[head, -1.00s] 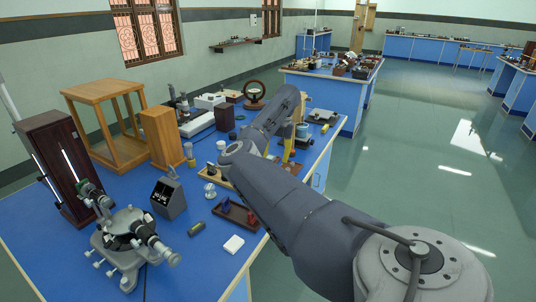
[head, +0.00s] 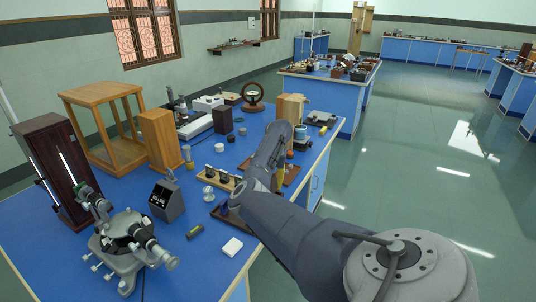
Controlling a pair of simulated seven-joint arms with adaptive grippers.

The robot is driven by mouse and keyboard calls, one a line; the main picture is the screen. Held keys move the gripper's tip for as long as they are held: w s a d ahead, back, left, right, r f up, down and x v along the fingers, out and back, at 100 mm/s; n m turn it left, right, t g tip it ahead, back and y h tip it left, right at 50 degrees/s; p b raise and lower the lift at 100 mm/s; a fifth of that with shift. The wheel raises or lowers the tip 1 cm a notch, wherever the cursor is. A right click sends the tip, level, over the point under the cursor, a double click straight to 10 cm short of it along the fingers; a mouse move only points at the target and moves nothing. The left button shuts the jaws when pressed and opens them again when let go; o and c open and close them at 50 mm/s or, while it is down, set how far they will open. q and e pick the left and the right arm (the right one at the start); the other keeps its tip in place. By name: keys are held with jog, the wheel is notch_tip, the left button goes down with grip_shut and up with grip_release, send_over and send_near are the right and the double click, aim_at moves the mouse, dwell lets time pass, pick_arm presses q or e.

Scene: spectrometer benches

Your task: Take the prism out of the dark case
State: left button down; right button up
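A shallow dark brown open case (head: 221,216) lies on the blue bench near its front edge, mostly hidden behind my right arm. I cannot make out a prism in it. A small black box (head: 222,120) stands farther back; I cannot see into it. My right arm comes in from the lower right, bends over the case and points up and away over the bench. Its gripper is hidden behind the arm's own links. My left gripper is not in view.
A grey spectrometer (head: 128,245) stands at the front left, beside a tall dark lamp housing (head: 55,175). Wooden stands and instruments fill the back.

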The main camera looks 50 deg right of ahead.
jog(key=shift+w+a+f, duration=0.1)
jog(key=shift+f, duration=0.95)
jog(key=shift+w+a+f, duration=0.1)
jog(key=shift+f, duration=0.9)
grip_shut()
